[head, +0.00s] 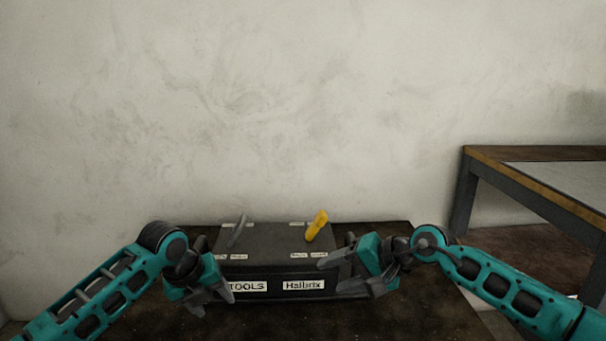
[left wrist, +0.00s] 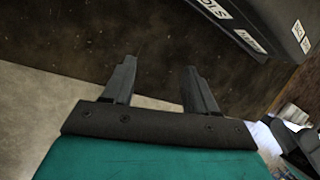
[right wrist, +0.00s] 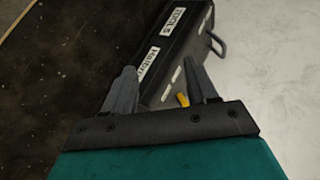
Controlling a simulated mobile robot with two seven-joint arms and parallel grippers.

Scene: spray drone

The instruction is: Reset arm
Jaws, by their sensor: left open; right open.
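My left gripper (head: 214,292) is open and empty at the left front of a dark toolbox (head: 262,270). In the left wrist view its two fingers (left wrist: 155,85) stand apart over the dark table top. My right gripper (head: 345,275) is open and empty in front of the toolbox's right end. In the right wrist view its fingers (right wrist: 165,88) are spread, with the toolbox (right wrist: 182,42) beyond them. The toolbox carries white labels reading TOOLS and Halbrix. A yellow handle or lever (head: 317,226) stands tilted on its top right, and a grey handle (head: 238,231) on its top left.
The toolbox stands on a dark, worn table (head: 400,310) against a plain plaster wall (head: 280,110). A second, higher table with a wooden edge and grey legs (head: 463,200) is at the right. The space above the toolbox is clear.

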